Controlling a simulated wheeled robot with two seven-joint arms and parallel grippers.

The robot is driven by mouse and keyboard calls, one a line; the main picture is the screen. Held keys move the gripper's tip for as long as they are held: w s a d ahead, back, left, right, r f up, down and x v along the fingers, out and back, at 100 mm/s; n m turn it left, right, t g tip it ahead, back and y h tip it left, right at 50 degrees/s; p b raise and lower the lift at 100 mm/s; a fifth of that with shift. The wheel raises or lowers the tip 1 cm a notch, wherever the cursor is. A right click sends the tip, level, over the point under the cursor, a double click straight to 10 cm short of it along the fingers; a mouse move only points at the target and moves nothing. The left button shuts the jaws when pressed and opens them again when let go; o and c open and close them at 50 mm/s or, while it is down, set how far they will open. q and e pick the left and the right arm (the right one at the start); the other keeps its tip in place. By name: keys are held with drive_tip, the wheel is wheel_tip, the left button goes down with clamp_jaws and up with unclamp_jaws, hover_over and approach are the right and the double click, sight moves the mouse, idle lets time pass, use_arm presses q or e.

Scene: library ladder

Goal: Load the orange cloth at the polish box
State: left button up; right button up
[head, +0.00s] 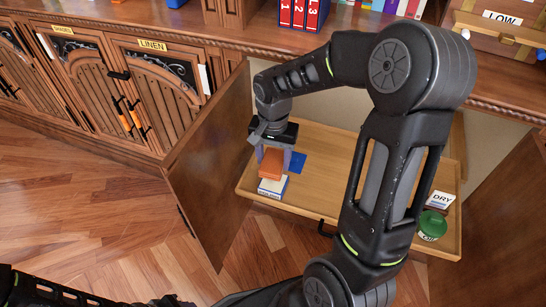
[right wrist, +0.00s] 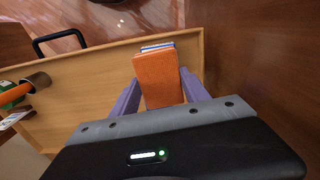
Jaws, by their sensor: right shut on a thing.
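My right gripper (head: 272,160) is shut on the orange cloth (head: 271,165), a small ribbed block between its purple fingers. The cloth also shows in the right wrist view (right wrist: 158,82). Just below it in the head view is a white box with blue sides (head: 272,187), likely the polish box; its label is too small to read. Its blue and white edge shows beyond the cloth in the right wrist view (right wrist: 157,46). I cannot tell whether cloth and box touch. My left gripper is out of view.
The box stands in a pulled-out wooden drawer (head: 330,150) with a black handle (head: 326,228). A blue flat piece (head: 297,162) lies behind the cloth. A green tin (head: 432,225) and DRY box (head: 440,200) are at the right end. An open cabinet door (head: 212,165) stands close left.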

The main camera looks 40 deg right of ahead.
sight(273, 168)
drive_tip(key=shift+f+b, duration=1.75)
drive_tip(key=shift+f, duration=0.35)
drive_tip(key=shift+f+b, duration=0.65)
drive_tip(key=shift+f, duration=0.25)
drive_tip(key=shift+f+b, duration=0.35)
drive_tip(key=shift+f, duration=0.2)
drive_tip(key=shift+r, duration=0.1)
wheel_tip(273, 168, up, 7)
drive_tip(key=p, duration=0.5)
drive_tip(key=shift+p, duration=0.4)
idle(0.6)
